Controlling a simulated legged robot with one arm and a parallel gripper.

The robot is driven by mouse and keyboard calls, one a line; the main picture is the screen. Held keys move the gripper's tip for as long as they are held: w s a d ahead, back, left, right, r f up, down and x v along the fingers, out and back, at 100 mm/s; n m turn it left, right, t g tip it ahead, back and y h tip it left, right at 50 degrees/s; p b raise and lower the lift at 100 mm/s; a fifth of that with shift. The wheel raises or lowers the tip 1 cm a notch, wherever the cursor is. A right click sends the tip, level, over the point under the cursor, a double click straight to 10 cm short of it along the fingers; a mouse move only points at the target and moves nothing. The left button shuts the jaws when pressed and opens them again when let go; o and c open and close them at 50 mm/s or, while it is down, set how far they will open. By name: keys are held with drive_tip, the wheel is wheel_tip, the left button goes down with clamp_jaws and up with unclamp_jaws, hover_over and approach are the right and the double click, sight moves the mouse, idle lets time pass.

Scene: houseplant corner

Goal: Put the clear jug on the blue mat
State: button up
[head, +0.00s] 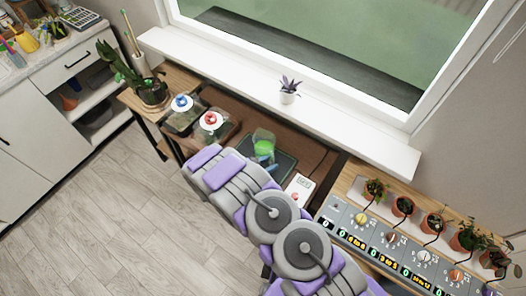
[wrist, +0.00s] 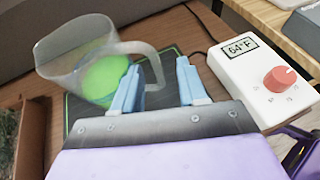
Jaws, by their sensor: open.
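The clear jug (head: 263,145) holds bright green stuff and appears to stand on a dark mat with a green edge (head: 286,169). In the wrist view the jug (wrist: 85,62) is at upper left, its handle (wrist: 151,62) pointing right. My gripper (wrist: 159,84) is open, with two pale blue fingers. The end of the handle shows between the fingertips in the picture; contact cannot be told. The dark mat also shows under the jug (wrist: 75,115). I see no clearly blue mat.
A white thermostat box (wrist: 262,80) reading 64°F with a red knob is right of the gripper. A control panel (head: 390,245) and potted plants are at right.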

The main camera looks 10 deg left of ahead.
sight(274, 161)
drive_tip(key=shift+w+d, duration=0.25)
drive_tip(key=shift+d, duration=0.25)
drive_tip(key=shift+w+d, duration=0.2)
drive_tip(key=shift+d, duration=0.3)
drive_tip(key=w, duration=0.1)
drive_tip(key=w+f, duration=0.1)
drive_tip(key=shift+w+f, duration=0.25)
drive_tip(key=shift+w, duration=0.05)
drive_tip(key=shift+w+a+f+b, duration=0.25)
drive_tip(key=shift+w+a+b, duration=0.05)
drive_tip(key=shift+w, duration=0.1)
drive_tip(key=shift+d+r, duration=0.15)
drive_tip(key=shift+d, duration=0.6)
drive_tip(key=shift+c, duration=0.3)
drive_tip(key=shift+d, duration=0.25)
drive_tip(key=shift+c, duration=2.3)
drive_tip(key=shift+a, duration=0.5)
clamp_jaws()
drive_tip(key=shift+s+a, duration=0.1)
drive_tip(key=shift+a, duration=0.1)
drive_tip(key=shift+d, duration=0.45)
